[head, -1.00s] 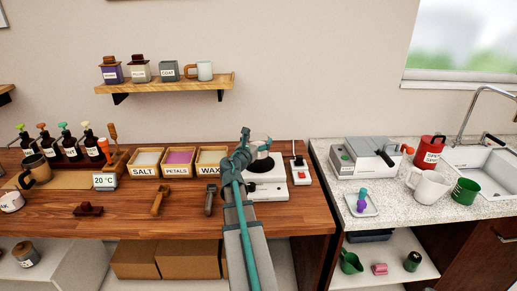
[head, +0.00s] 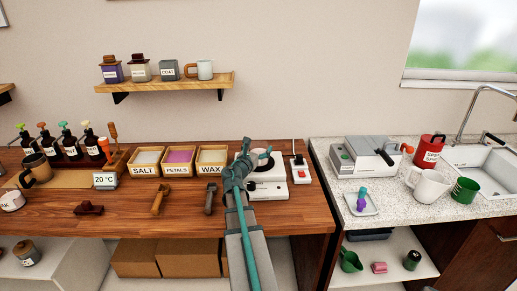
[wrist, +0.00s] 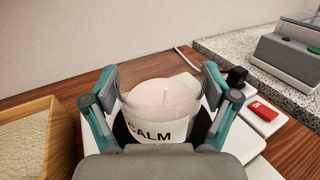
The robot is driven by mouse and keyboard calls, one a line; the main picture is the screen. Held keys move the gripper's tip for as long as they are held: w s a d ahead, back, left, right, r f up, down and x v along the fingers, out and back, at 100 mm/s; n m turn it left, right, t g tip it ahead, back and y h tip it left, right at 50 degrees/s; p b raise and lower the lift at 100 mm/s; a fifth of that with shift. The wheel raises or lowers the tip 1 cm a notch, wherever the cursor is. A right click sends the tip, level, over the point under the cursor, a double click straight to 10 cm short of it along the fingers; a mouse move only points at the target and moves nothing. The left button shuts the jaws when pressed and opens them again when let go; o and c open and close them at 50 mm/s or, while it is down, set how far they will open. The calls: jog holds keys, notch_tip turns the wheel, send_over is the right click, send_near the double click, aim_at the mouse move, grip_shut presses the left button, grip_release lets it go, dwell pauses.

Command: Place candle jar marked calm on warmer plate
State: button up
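The candle jar (wrist: 160,120) has a pale pinkish candle with a wick and a white label reading CALM. It sits upright between the fingers of my gripper (wrist: 160,94), which appear closed against its two sides. The jar also shows in the head view (head: 263,153), partly hidden by my gripper (head: 252,162). The jar is over the dark round plate of the white warmer (head: 267,189). The dark plate (wrist: 203,125) shows on both sides of the jar in the wrist view. I cannot tell whether the jar's base touches it.
The wax box (head: 211,170) stands close to the left of the warmer. A switch box with a red switch (head: 300,171) is on its right. A shelf (head: 165,83) holds jars and a mug above. A grey appliance (head: 366,156) stands on the right counter.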

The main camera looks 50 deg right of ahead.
jog(key=shift+o, duration=0.9)
jog(key=shift+r, duration=0.1)
jog(key=shift+r, duration=0.2)
jog(key=b+v, duration=0.2)
jog(key=v, duration=1)
jog(key=shift+w+a+f, duration=0.1)
